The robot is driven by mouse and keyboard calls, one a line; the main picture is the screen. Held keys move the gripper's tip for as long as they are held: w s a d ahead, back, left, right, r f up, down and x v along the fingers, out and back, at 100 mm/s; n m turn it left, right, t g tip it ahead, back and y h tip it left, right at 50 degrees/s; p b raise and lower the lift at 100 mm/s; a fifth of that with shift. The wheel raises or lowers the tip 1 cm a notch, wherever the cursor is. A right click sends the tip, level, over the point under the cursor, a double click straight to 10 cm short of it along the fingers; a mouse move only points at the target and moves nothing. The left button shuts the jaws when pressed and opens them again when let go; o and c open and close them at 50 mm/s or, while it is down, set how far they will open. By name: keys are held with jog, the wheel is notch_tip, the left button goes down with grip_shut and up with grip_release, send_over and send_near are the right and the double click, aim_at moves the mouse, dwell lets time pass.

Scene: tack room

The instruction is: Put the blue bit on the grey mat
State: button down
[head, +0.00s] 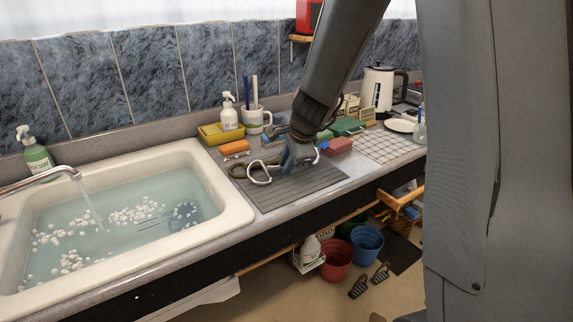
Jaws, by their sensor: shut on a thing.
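The grey mat (305,191) is ribbed and lies on the counter right of the sink. My gripper (291,166) is over the mat's back part, pointing down. It is shut on the blue bit, whose pale metal ring (259,173) sticks out to the left of the fingers. The bit's middle is mostly hidden by my gripper. The bit is over the mat or very near its surface; I cannot tell whether it touches. A dark olive ring-shaped thing (238,170) is close behind the pale ring, at the mat's left back edge.
The sink (236,212) holds water and is at left. Behind the mat are an orange brush (235,148), a yellow tray (211,135), a white pump bottle (229,114) and a mug (253,121). A red block (338,146) is at right. The mat's front is clear.

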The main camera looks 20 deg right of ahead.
jog(key=shift+f, duration=0.15)
jog(key=c, duration=1.7)
grip_release()
jog(key=shift+s+r, duration=0.15)
jog(key=shift+r, duration=0.35)
jog(key=p+v, duration=0.2)
jog(key=v, duration=0.9)
jog(key=s+f+n+g, duration=0.1)
jog(key=s+f+n, duration=0.2)
jog(key=s+n, duration=0.2)
jog(key=s+f+n+g, duration=0.2)
jog(key=s+f+n, duration=0.2)
jog(key=s+n, duration=0.2)
jog(key=s+f+n+g+h, duration=0.1)
jog(key=s+f+n, duration=0.2)
jog(key=s+n, duration=0.3)
jog(key=shift+s+a+f, duration=0.15)
jog(key=shift+s+f, duration=0.05)
jog(key=shift+s, duration=0.5)
jog(key=shift+s+a+f, duration=0.15)
jog(key=shift+s+f, duration=0.05)
jog(key=shift+s, duration=0.55)
